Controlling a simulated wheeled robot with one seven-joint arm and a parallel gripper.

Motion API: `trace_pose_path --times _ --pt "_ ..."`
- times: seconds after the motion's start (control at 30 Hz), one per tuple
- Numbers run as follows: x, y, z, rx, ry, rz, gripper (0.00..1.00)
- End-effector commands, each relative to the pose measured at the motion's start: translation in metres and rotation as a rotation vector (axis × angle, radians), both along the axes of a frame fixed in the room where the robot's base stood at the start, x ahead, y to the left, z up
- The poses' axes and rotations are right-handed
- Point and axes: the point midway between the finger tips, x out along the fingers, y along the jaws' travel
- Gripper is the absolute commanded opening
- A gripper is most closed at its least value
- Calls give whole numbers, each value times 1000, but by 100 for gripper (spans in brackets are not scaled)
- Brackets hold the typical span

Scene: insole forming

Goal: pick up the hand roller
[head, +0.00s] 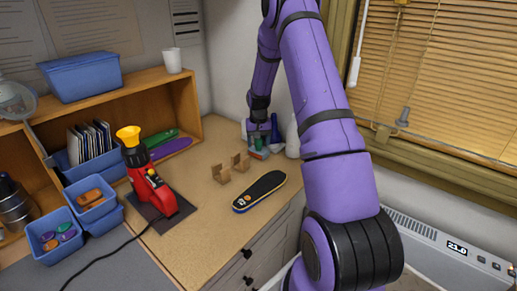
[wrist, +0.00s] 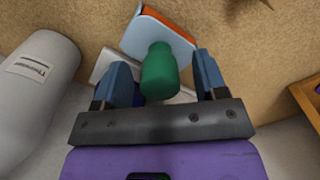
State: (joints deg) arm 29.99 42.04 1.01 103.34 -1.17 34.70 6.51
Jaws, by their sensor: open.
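A green, rounded, bottle-shaped handle (wrist: 160,72), which looks like the hand roller's grip, stands between the two blue fingers of my gripper (wrist: 161,65) in the wrist view. The fingers are open, with a gap on each side of it. The roller end is hidden, so I cannot tell its full shape. In the head view my gripper (head: 266,137) is low at the back corner of the bench, and the green handle (head: 258,143) shows beside it.
A white labelled bottle (wrist: 38,85) stands close on the left in the wrist view. An orange, white and blue block (wrist: 158,32) lies just beyond the handle.

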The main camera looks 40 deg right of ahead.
Motion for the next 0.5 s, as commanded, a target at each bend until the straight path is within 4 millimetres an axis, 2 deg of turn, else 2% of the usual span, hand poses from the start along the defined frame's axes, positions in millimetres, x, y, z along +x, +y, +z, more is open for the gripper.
trace_pose_path --times 0.1,0.3,0.5 --pt "0 0 -9 -1 -1 0 66" --pt "0 0 -9 -1 -2 0 66" --pt "0 0 -9 -1 -2 0 20"
